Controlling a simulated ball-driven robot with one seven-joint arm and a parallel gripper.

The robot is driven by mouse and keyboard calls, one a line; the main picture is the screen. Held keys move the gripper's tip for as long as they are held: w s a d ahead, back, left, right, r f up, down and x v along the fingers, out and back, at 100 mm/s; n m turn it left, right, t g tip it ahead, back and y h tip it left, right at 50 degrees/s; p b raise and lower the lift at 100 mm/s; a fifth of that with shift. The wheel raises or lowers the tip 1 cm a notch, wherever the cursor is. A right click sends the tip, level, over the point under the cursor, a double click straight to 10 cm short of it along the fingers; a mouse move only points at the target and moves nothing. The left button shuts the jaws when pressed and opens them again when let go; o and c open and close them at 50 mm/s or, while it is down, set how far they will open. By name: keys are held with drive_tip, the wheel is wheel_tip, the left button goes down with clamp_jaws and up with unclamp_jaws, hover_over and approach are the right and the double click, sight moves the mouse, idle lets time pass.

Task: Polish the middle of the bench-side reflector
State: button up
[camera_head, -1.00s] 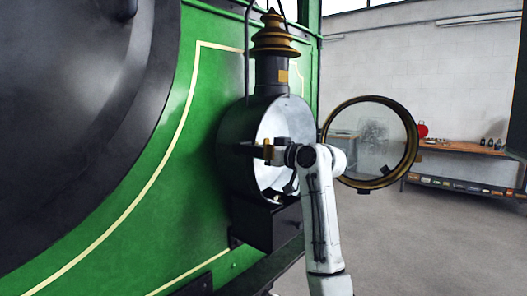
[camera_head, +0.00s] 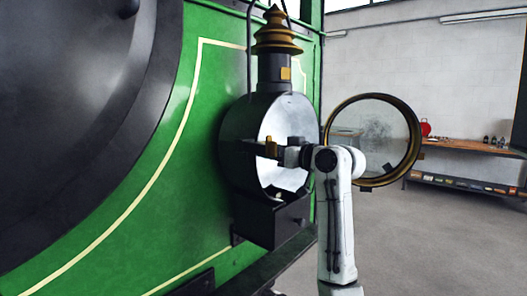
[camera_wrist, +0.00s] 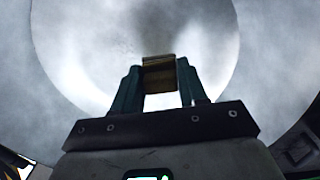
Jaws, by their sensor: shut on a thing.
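The reflector (camera_head: 283,112) is the pale, shiny dish inside the black lamp (camera_head: 237,130) on the green tram front. It fills most of the wrist view (camera_wrist: 85,45), with cloudy grey patches and a darker streak at top centre. My gripper (camera_head: 270,148) reaches into the lamp's open front from the right. In the wrist view my gripper (camera_wrist: 158,82) is shut on a small brown-gold pad (camera_wrist: 158,75), held in front of the dish. The pad also shows as a yellowish bit in the head view (camera_head: 271,147). I cannot tell whether it touches the dish.
The lamp's round glass door (camera_head: 410,130), with a brass rim, stands open to the right, close behind my arm. A brass-topped chimney (camera_head: 277,42) rises above the lamp. A wooden bench (camera_head: 465,149) with a red item (camera_head: 425,128) stands by the wall. The floor between is clear.

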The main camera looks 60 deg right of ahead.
drive_tip(key=shift+v, duration=0.75)
drive_tip(key=v, duration=0.3)
drive_tip(key=shift+f, duration=0.1)
idle(0.4)
